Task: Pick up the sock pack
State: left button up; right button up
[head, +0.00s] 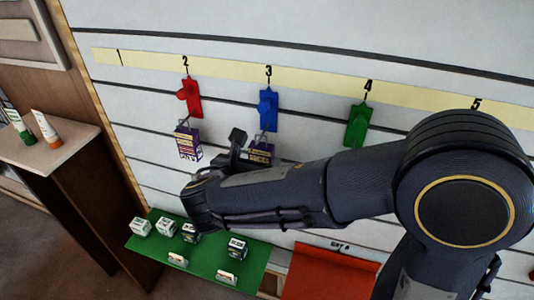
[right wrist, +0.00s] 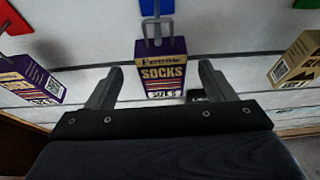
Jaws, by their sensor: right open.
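A purple and yellow sock pack (right wrist: 162,70) marked "SOCKS" hangs from a metal hook in the middle of the right wrist view. In the head view that pack (head: 261,152) hangs below the blue holder at number 3, its lower part hidden by my right arm. My right gripper (right wrist: 160,82) is open, with one finger on each side of the pack and visible gaps between. In the head view the gripper (head: 240,148) is at the pack's left, partly hidden by its own wrist. My left gripper is not in view.
A similar purple pack (head: 188,143) hangs under the red holder (head: 189,96). A tan pack (right wrist: 296,60) hangs at the right in the wrist view. Small boxes stand on a green shelf (head: 210,262) below. A red tray (head: 328,275) is at its right.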

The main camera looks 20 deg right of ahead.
aim_at(264, 155)
jog(key=shift+s+f+p+x, duration=0.1)
jog(key=shift+f+p+x, duration=0.1)
jog(key=shift+x, duration=0.95)
jog(key=shift+s+f+p+x, duration=0.1)
jog(key=shift+p+x, duration=0.1)
jog(key=shift+x, duration=0.9)
jog(key=shift+f+p+x, duration=0.1)
jog(key=shift+p+x, duration=0.1)
jog(key=shift+x, duration=0.95)
jog(key=c, duration=1.1)
jog(key=shift+r, duration=0.1)
